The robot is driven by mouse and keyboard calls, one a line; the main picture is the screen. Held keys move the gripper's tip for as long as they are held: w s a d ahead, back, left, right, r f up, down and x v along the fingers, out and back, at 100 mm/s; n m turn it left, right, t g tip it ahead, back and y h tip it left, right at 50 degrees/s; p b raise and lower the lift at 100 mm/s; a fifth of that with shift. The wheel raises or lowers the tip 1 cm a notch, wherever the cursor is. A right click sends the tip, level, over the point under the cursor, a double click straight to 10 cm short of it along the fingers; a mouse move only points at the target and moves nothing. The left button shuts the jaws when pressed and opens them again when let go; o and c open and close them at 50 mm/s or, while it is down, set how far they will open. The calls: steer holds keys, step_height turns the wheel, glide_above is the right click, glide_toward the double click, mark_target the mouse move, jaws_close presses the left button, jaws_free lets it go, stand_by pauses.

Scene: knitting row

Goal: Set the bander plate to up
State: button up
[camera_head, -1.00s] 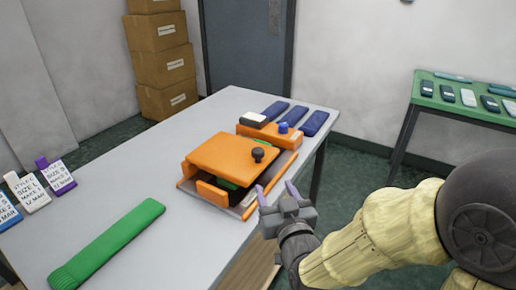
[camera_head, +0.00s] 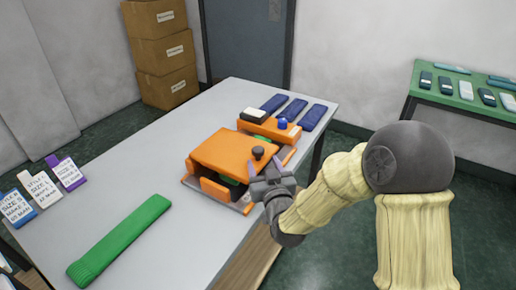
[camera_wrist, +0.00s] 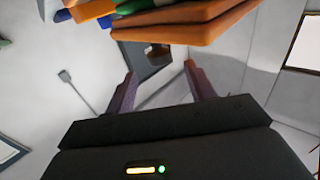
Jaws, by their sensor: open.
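The bander plate (camera_head: 225,150) is a flat orange plate on the orange machine (camera_head: 215,188) on the table. It lies nearly flat over the body, with a gap at the near side where a green piece (camera_head: 238,182) shows. A black knob (camera_head: 258,153) stands on its right corner. My gripper (camera_head: 266,168) is open and empty, just in front of the knob at the plate's right edge. In the wrist view, the orange plate (camera_wrist: 185,25) crosses the top and a dark part, likely the knob (camera_wrist: 157,52), shows between the open fingers (camera_wrist: 160,72). Contact cannot be told.
An orange block with a blue knob (camera_head: 282,124) and a white-topped black box (camera_head: 254,115) sits behind the plate. Blue pieces (camera_head: 292,108) lie at the back. A green knitted strip (camera_head: 120,240) and labelled tags (camera_head: 40,190) lie left. The table's middle (camera_head: 140,170) is clear.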

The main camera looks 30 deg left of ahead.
mark_target(259, 154)
steer(key=x, duration=0.7)
steer(key=shift+p, duration=0.35)
jaws_close()
